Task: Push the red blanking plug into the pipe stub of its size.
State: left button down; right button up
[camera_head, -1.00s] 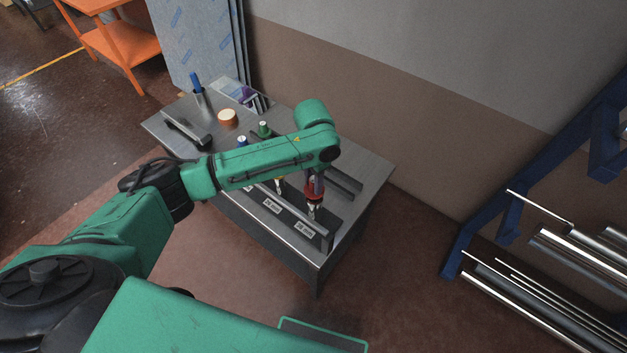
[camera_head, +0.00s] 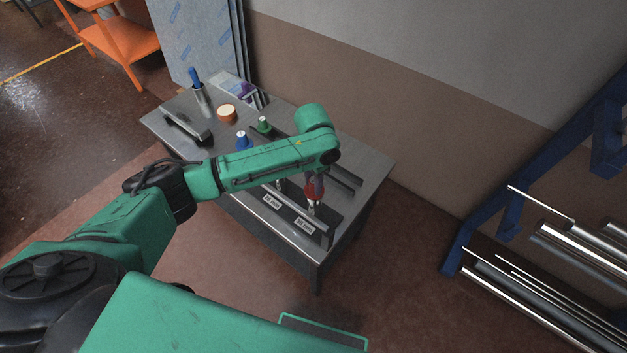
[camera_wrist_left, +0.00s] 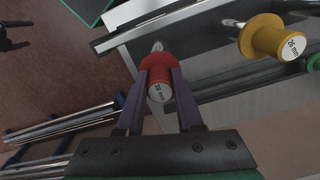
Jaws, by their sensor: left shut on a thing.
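The red plug (camera_head: 312,190) is between the purple fingers of my left gripper (camera_head: 317,182), above the front rail of the table. In the left wrist view the red plug (camera_wrist_left: 157,76), with a printed size label on its end, is pinched by my left gripper (camera_wrist_left: 160,88). A shiny metal piece (camera_wrist_left: 158,47) shows just beyond its flange; I cannot tell whether it is the pipe stub or how far the plug sits in it. A yellow plug (camera_wrist_left: 268,36), marked 26 mm, is to the right with similar metal beyond it.
The metal table (camera_head: 365,170) also carries a blue plug (camera_head: 243,141), a green plug (camera_head: 263,125), an orange round item (camera_head: 227,113), a dark bar (camera_head: 187,130) and a cup with a blue item. A blue rack (camera_head: 480,210) with metal pipes stands at right.

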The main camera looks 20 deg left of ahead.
pick_arm(q)
jog(key=shift+f, duration=0.35)
jog(key=shift+c, duration=2.4)
grip_release()
jog(key=o, duration=0.5)
jog(key=shift+r, duration=0.1)
